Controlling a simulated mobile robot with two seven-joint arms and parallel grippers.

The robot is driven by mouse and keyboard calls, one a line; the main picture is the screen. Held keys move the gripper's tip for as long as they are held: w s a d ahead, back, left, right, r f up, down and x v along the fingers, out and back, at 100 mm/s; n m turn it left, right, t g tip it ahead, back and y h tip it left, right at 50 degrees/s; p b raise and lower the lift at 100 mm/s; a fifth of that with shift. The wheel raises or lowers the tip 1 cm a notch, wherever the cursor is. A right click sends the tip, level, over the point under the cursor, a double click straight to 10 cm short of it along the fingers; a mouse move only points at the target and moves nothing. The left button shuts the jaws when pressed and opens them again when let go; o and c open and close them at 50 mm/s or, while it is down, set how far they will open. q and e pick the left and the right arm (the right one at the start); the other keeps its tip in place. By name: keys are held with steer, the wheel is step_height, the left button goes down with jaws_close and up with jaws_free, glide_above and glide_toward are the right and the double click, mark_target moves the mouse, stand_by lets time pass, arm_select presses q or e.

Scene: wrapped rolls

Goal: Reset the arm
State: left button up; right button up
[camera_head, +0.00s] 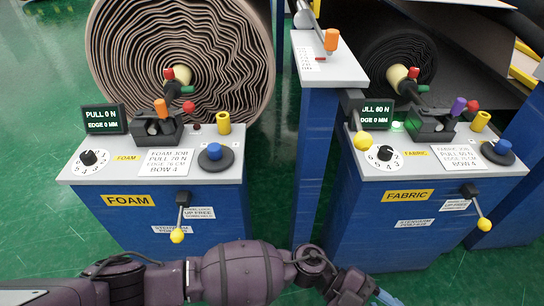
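My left arm (240,272) comes in from the left along the bottom edge and reaches right, past the foam station's front. Its gripper (378,297) is at the bottom edge, below the fabric station, partly cut off; its finger opening cannot be made out. My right gripper is not in view. A dark lever with a yellow ball (363,140) hangs down beside the central post, over the fabric station's left edge. Front levers with yellow balls hang on the foam station (178,235) and the fabric station (484,224). Which arm the task means cannot be told.
A foam roll (215,60) and dark roll (395,50) stand behind.

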arm_select(q)
steer(key=w+a+r+n+t+h, duration=0.3)
steer(key=w+r+n+t+h, duration=0.5)
steer(key=n+t, duration=0.5)
steer(key=w+a+f+n+t+y, duration=0.3)
steer(key=a+n+t+y, duration=0.15)
steer(key=a, duration=0.25)
steer(key=w+a+f+n+t+y, duration=0.25)
steer(key=a+n+t+y, duration=0.2)
steer(key=a, duration=0.25)
steer(key=w+a+f+n+t+y, duration=0.25)
steer(key=a+f+n+t, duration=0.2)
steer(key=a, duration=0.25)
steer(key=s+a+f+n+g+y, duration=0.1)
steer(key=s+a+f+n+y, duration=0.1)
steer(key=a, duration=0.6)
steer(key=s+a+f+n+g+y, duration=0.1)
steer(key=s+a+f+g+y, duration=0.1)
steer(key=s+a, duration=0.4)
steer(key=s+a+f+n+g+y, duration=0.1)
steer(key=s+a+f+y, duration=0.3)
steer(key=a, duration=0.6)
steer(key=shift+s+a+n+y+p, duration=0.25)
steer(key=shift+s+n+y+p, duration=0.25)
steer(key=shift+n+y, duration=0.35)
steer(key=shift+g, duration=0.25)
